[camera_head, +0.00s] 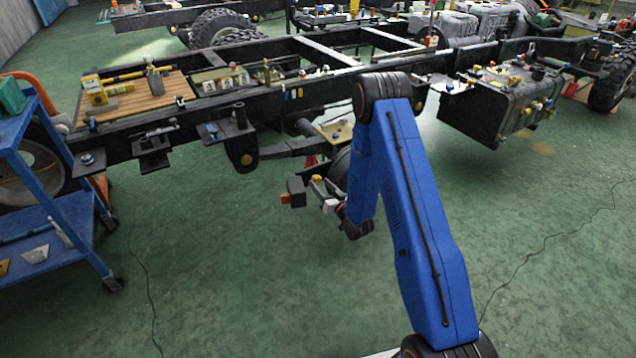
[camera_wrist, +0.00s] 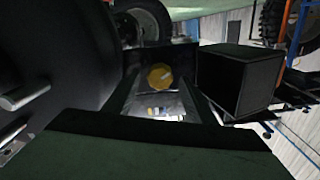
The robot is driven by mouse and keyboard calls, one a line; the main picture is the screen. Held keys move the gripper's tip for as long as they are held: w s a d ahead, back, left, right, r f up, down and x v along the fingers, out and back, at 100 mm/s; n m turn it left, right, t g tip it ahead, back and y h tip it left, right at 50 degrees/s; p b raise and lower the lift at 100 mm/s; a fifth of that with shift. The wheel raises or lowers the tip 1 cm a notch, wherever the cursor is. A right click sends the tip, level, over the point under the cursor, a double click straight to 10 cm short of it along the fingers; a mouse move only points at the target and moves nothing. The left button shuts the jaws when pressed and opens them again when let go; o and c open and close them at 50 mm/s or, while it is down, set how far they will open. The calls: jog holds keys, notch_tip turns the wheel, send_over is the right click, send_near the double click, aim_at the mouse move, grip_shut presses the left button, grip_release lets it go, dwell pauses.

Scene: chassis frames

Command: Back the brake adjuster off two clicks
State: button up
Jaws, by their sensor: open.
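My blue arm reaches down beside the dark chassis frame (camera_head: 285,97), and my gripper (camera_head: 310,192) is low, under the frame rail, near a dark round wheel or drum (camera_head: 339,168) partly hidden by the arm. The gripper is open, and I see nothing held in it. In the wrist view, a yellow-orange disc (camera_wrist: 160,77) lies in a dark recess, with small pale and yellow parts (camera_wrist: 165,112) below it. A large dark rounded surface (camera_wrist: 60,60) fills the left. I cannot tell which part is the brake adjuster.
A blue cart (camera_head: 70,215) stands at the left. A wooden slatted tray (camera_head: 135,97) with tools rests on the frame, and a dark tank (camera_head: 507,101) hangs at the right. A black box (camera_wrist: 238,78) is close in the wrist view. The green floor (camera_head: 220,290) in front is largely clear.

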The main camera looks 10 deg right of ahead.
jog(key=shift+x, duration=1.4)
jog(key=c, duration=1)
jog(key=shift+c, duration=0.2)
jog(key=shift+n, duration=0.3)
jog(key=n, duration=1.1)
